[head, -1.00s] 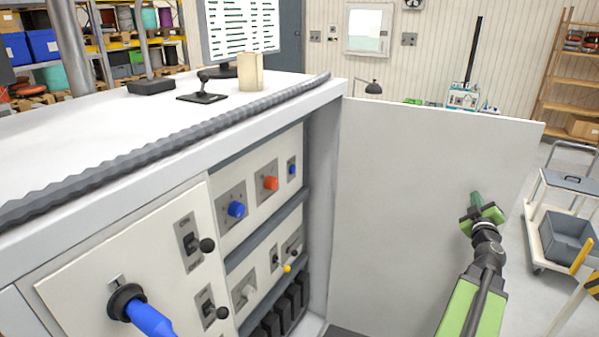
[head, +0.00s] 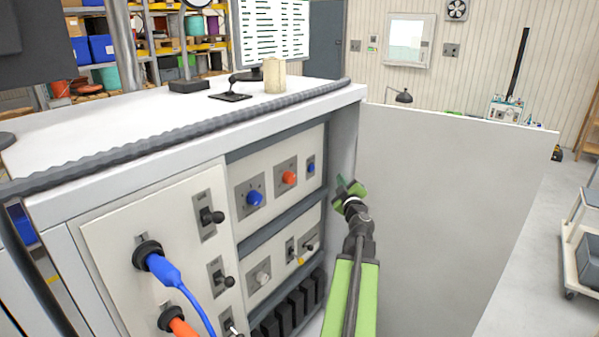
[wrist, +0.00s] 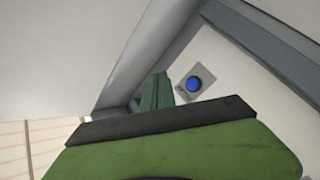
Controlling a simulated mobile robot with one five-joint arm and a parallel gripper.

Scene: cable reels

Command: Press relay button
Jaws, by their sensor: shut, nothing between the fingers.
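A small blue button (head: 311,167) sits on a grey plate at the right end of the upper panel inside the open cabinet (head: 345,130). No label on it is readable, so I cannot tell for sure that it is the relay button. A blue button on a square grey plate also shows in the wrist view (wrist: 194,83), just right of the fingers. My gripper (head: 342,183) is shut and empty, to the right of the blue button and apart from it, near the cabinet's right inner wall. In the wrist view my gripper's green fingers (wrist: 157,91) point toward the panel corner.
An orange knob (head: 289,177) and a larger blue knob (head: 254,198) share the upper panel. Switches and a yellow-tipped lever (head: 301,261) are below. The open door (head: 450,200) stands on the right. A blue cable plug (head: 160,265) juts from the left panel.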

